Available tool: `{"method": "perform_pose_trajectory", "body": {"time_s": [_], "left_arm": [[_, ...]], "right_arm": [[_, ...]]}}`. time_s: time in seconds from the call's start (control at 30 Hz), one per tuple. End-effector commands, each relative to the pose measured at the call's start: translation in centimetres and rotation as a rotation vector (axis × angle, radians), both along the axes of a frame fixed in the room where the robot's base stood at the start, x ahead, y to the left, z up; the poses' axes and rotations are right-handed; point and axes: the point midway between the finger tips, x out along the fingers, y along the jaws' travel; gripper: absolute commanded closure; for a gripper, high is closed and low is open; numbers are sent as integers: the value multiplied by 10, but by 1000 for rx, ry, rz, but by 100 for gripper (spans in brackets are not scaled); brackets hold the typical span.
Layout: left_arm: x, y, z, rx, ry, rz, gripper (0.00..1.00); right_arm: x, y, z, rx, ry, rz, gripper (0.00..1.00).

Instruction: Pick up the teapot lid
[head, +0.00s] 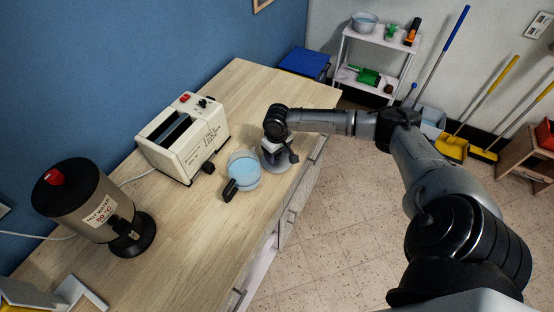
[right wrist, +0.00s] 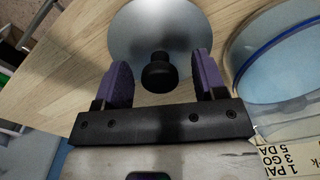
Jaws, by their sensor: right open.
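The teapot lid (right wrist: 160,25) is a round grey metallic disc with a black knob (right wrist: 159,73), lying on the wooden table in the right wrist view. My right gripper (right wrist: 163,72) is open, with its purple-padded fingers on either side of the knob and gaps visible on both sides. In the head view my right gripper (head: 277,157) points down over the lid, mostly hiding it. The glass teapot (head: 243,171), with a bluish look and a black handle, stands just left of the gripper. Its rounded glass side also shows in the right wrist view (right wrist: 280,55).
A cream toaster-like machine (head: 183,138) stands behind the teapot on the table (head: 180,235). A hot water urn (head: 92,205) is at the left. The gripper is close to the table's right edge. A white shelf (head: 377,50) and brooms stand beyond.

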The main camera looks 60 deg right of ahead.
Motion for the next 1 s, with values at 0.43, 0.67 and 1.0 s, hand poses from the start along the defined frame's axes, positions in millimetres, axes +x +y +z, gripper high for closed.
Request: {"method": "perform_pose_trajectory", "body": {"time_s": [0.43,0.67,1.0], "left_arm": [[0,3,0,11,0,-7,40],[0,2,0,8,0,-5,40],[0,-1,1,-4,1,3,40]], "right_arm": [[0,0,1,0,0,0,74],[0,0,1,0,0,0,88],[0,-1,10,0,-1,-1,89]]}}
